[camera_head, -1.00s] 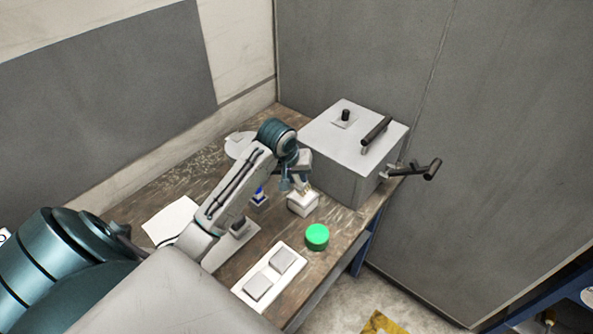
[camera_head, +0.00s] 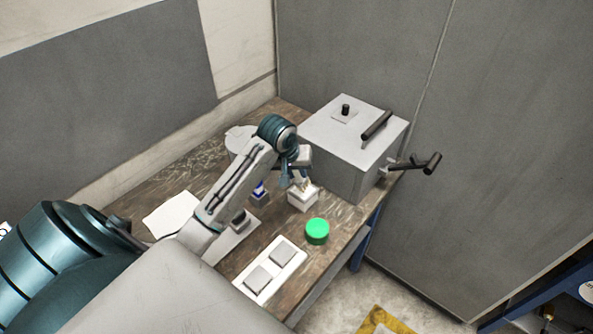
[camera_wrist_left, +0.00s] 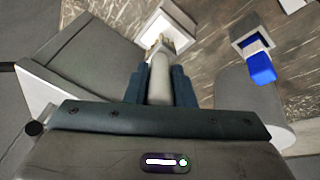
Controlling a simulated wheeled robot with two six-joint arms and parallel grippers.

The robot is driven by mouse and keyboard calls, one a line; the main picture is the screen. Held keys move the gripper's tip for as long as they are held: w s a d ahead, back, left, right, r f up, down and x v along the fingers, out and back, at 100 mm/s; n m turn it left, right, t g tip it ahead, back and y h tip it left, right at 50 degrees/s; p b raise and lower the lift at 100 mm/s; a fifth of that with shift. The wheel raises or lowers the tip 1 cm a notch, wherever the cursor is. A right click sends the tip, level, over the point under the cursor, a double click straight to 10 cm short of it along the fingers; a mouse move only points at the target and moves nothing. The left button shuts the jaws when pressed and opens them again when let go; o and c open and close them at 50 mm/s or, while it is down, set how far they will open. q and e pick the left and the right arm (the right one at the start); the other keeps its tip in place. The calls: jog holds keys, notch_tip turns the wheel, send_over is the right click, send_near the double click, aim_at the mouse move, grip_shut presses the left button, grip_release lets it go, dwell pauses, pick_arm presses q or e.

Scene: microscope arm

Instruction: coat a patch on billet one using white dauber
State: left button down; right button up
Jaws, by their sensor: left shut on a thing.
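My left gripper (camera_head: 300,181) is over the small white open-topped holder (camera_head: 303,201). In the left wrist view its two fingers (camera_wrist_left: 160,86) are shut on the white dauber (camera_wrist_left: 159,78), a pale rod. The dauber's far end points at the white holder (camera_wrist_left: 170,28); I cannot tell whether it is still inside or just above. Two grey square billets, a nearer one (camera_head: 258,279) and a farther one (camera_head: 282,254), lie on a white tray (camera_head: 243,289); I cannot tell which is billet one. My right gripper is not in view.
A blue-topped dauber (camera_wrist_left: 262,68) stands in a grey holder (camera_head: 260,200), left of the white one. A green round thing (camera_head: 317,231) sits near the table's right edge. A large grey box (camera_head: 350,150) with black handles stands behind. A white sheet (camera_head: 171,215) lies left.

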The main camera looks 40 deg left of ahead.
pick_arm(q)
jog(key=shift+f, duration=0.2)
jog(key=shift+f, duration=0.15)
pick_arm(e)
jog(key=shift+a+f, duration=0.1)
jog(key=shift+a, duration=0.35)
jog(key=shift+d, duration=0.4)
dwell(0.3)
pick_arm(q)
jog(key=shift+r, duration=3.45)
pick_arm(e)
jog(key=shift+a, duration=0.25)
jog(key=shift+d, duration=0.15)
